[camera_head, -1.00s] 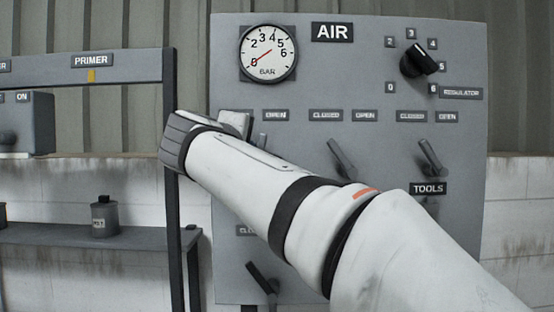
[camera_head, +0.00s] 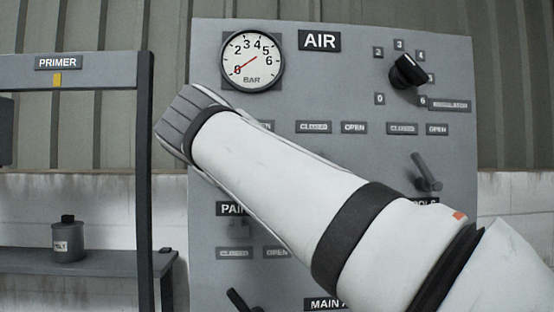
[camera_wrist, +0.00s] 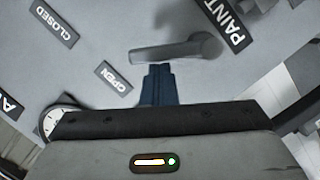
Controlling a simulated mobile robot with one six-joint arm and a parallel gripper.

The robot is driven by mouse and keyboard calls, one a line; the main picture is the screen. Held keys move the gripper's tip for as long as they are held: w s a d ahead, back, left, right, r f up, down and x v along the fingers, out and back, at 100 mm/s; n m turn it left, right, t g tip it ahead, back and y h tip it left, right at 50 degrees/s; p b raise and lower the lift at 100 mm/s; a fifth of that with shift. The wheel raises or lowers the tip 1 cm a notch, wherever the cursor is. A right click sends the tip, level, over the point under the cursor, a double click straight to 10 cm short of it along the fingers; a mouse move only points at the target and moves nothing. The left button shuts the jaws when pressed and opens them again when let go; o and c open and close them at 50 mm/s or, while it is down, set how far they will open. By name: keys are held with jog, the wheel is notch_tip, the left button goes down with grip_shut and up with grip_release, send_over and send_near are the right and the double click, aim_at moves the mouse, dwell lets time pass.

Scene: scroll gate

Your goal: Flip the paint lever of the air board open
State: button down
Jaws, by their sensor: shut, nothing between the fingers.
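The air board (camera_head: 350,80) is a grey panel with a gauge, a knob and levers. The paint lever is hidden behind my arm in the head view; its PAINT label (camera_head: 230,209) shows partly. In the wrist view the grey paint lever (camera_wrist: 172,51) lies beside its PAINT label (camera_wrist: 232,18). Its handle points left, toward the space between the CLOSED label (camera_wrist: 54,24) and the OPEN label (camera_wrist: 113,77), nearer OPEN. My gripper (camera_wrist: 157,68) is shut and empty. Its dark blue fingertips are close beside the handle; I cannot tell if they touch it.
The tools lever (camera_head: 426,172) stands to the right of my arm. Another lever (camera_head: 243,300) is at the board's lower left. The gauge (camera_head: 252,61) is above my wrist. A primer frame (camera_head: 144,180) and a shelf with a dark bottle (camera_head: 68,239) are at the left.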

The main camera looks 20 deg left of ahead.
dwell(0.3)
jog(key=shift+a, duration=0.1)
jog(key=s+a+r, duration=0.1)
jog(key=s+r, duration=0.2)
jog(key=s, duration=0.8)
jog(key=shift+r+p, duration=0.3)
jog(key=shift+p, duration=0.1)
